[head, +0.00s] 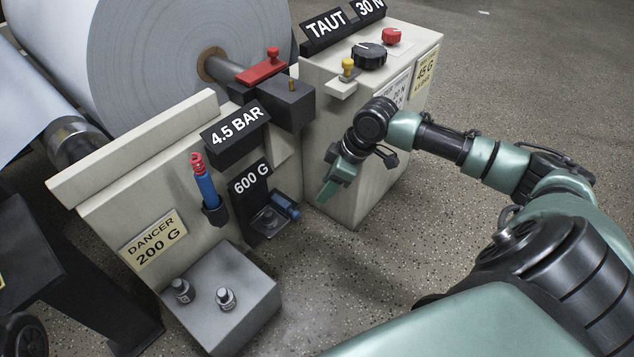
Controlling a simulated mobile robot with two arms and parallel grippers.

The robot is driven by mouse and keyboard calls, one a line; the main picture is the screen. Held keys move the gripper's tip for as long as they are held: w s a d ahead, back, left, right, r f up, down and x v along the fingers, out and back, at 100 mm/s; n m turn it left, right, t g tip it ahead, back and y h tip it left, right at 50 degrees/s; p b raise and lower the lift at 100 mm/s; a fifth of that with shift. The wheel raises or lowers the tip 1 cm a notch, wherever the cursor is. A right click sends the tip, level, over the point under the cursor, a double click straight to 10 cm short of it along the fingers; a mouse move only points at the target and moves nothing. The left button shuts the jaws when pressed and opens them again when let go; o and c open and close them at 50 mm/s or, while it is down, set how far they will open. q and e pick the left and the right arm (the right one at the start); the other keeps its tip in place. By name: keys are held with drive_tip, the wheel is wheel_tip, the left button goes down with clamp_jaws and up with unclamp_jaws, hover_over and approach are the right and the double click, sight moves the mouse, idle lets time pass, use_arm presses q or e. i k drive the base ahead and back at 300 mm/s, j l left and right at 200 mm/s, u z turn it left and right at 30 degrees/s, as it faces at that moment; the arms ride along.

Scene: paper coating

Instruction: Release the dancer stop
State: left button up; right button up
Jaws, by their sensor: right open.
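No part is labelled as the dancer stop. A red lever with a knob (262,68) sits on a dark block (287,103) beside the paper roll's core. A yellow knob (347,67) stands upright on a pale bracket (341,86) on the cabinet's side. My left gripper is out of view.
The cabinet (372,178) carries a black dial (369,55), a red knob (391,36) and signs reading "TAUT" and "30 N". A blue-and-red tool (206,185) and a grey shelf with two small weights (245,294) are at left. Open floor lies right.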

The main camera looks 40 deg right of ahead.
sight(283, 205)
drive_tip(key=z, duration=0.9)
